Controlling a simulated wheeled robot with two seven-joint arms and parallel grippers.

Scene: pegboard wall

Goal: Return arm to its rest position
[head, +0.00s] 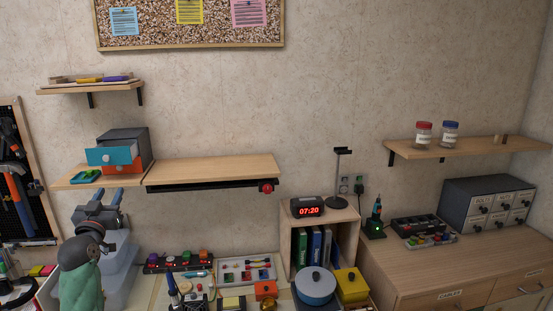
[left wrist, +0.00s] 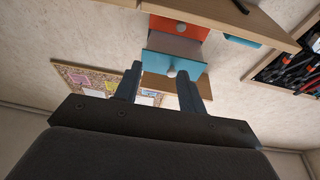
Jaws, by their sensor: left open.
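My left arm comes in at the lower left of the head view. My left gripper (head: 100,194) is open and empty, its two fingers pointing up, just below the left part of the wall shelf. In the left wrist view the open fingers (left wrist: 160,70) show with nothing between them in their grip. A small drawer box (head: 123,142) stands on that shelf, above the gripper. Its teal drawer (head: 111,156) is pulled out, and its orange drawer looks closed. The teal drawer (left wrist: 178,72) also shows beyond the fingertips in the left wrist view. My right gripper is in neither view.
A wooden shelf (head: 215,170) runs right of the drawer box. A translucent bin (head: 120,270) is beside my left forearm. A tool pegboard (head: 18,170) hangs at far left. The desk below is crowded with small items, a clock (head: 307,207) and a pot (head: 315,287).

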